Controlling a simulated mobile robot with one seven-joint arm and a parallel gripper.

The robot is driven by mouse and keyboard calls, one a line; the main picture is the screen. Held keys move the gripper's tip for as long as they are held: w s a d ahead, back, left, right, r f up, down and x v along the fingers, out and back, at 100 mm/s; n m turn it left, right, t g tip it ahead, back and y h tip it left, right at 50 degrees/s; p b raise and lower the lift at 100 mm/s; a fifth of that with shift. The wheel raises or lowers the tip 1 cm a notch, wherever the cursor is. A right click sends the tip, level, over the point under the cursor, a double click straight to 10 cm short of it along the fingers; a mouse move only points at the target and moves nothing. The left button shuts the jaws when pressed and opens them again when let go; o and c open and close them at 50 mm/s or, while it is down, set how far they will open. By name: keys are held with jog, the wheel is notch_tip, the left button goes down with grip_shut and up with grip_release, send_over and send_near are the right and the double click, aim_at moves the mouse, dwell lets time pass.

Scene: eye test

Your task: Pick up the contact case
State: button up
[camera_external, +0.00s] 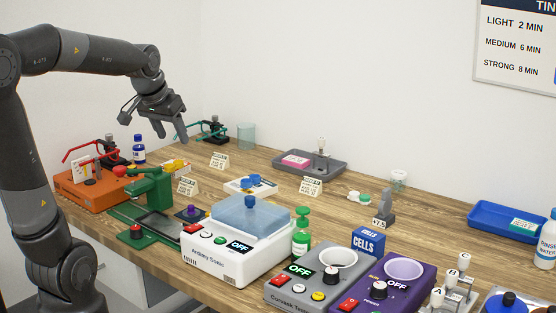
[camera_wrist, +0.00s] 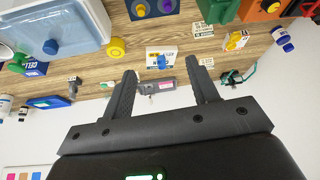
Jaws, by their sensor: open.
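The contact case (camera_external: 358,196) looks like a small low piece with a white cap and a green cap, lying on the wooden bench right of the grey tray. In the wrist view a small white and green thing (camera_wrist: 106,84), left of my fingers, seems to be the same case. My gripper (camera_external: 180,136) is in the air above the far left part of the bench, well left of the case. Its two fingers also show in the wrist view (camera_wrist: 160,68), spread apart with nothing between them.
A grey tray (camera_external: 333,166) with a pink block lies left of the case. A white machine (camera_external: 238,257), a green bottle (camera_external: 301,232) and a blue CELLS box (camera_external: 369,241) stand nearer the front.

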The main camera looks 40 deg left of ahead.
jog(key=w+a+f+n, duration=0.1)
jog(key=w+a+f, duration=0.2)
jog(key=w+a, duration=0.75)
jog(key=n+g, duration=0.1)
jog(key=n, duration=0.1)
send_near(174, 166)
jog(key=shift+y, duration=0.4)
jog(key=x, duration=0.5)
jog(key=a+x, duration=0.1)
jog(key=x, duration=0.2)
jog(key=shift+s+f, duration=0.15)
jog(key=c, duration=1.1)
